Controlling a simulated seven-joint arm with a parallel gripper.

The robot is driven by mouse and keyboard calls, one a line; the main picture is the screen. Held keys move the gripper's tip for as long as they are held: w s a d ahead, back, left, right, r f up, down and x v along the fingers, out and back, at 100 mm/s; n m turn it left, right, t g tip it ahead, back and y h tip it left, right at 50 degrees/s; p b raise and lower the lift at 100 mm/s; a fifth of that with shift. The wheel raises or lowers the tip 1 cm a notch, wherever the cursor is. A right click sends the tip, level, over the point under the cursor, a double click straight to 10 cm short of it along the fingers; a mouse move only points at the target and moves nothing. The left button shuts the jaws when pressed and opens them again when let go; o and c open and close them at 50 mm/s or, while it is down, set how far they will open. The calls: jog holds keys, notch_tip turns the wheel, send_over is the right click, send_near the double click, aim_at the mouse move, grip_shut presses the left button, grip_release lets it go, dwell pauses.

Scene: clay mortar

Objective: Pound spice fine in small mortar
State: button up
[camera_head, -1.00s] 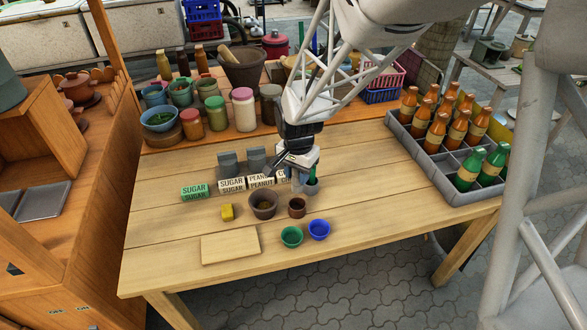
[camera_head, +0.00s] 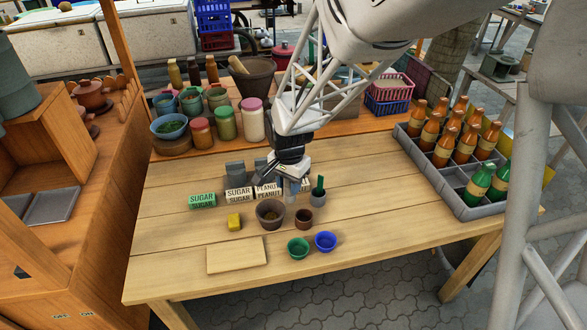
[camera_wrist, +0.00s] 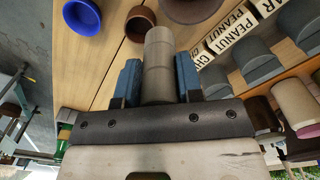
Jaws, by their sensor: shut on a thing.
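The small clay mortar (camera_head: 270,213) is a dark brown bowl in the middle of the table with something brownish inside, too small to make out. Its edge also shows at the top of the wrist view (camera_wrist: 190,10). My gripper (camera_wrist: 158,85) is shut on a grey cylindrical pestle (camera_wrist: 159,50), which sits between its blue fingers. In the head view my gripper (camera_head: 291,182) is above the table, just right of and behind the mortar. The pestle's lower end appears apart from the bowl.
A small brown cup (camera_head: 304,218), a green cup (camera_head: 298,247) and a blue cup (camera_head: 325,241) stand near the mortar. A grey cup (camera_head: 318,199) holds something green. Labelled blocks (camera_head: 239,195) stand behind; a bottle crate (camera_head: 466,203) is right.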

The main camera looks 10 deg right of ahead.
jog(key=a, duration=0.2)
jog(key=w+a, duration=0.1)
jog(key=a, duration=0.2)
jog(key=shift+w+a+r, duration=0.1)
jog(key=shift+a, duration=0.2)
jog(key=shift+f, duration=3.5)
jog(key=shift+f, duration=0.35)
jog(key=shift+f, duration=0.75)
jog(key=shift+r, duration=0.95)
